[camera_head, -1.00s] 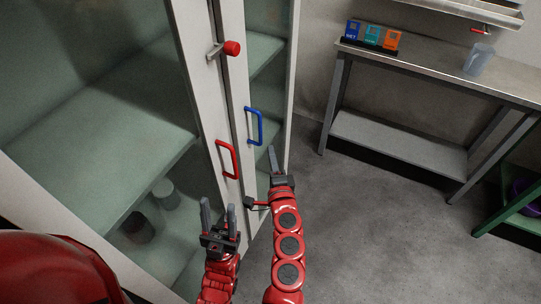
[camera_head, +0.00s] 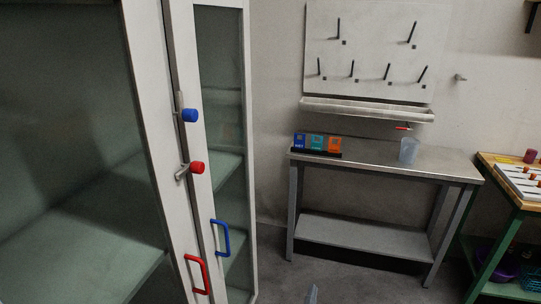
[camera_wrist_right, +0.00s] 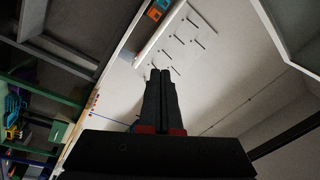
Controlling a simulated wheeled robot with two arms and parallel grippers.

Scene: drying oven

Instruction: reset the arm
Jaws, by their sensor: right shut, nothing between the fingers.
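My right gripper (camera_head: 312,294) barely shows in the head view, as a grey tip at the bottom edge, to the right of the cabinet and in front of the metal table. In the right wrist view its two dark fingers (camera_wrist_right: 161,74) are together with nothing between them. The rest of my right arm is out of the head view. My left gripper is in neither view now.
A white glass-doored cabinet (camera_head: 150,80) fills the left, with red (camera_head: 197,275) and blue (camera_head: 222,238) handles and red and blue knobs. A metal table (camera_head: 375,163) holds coloured boxes (camera_head: 317,143) and a clear beaker (camera_head: 408,150). Floor between is clear.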

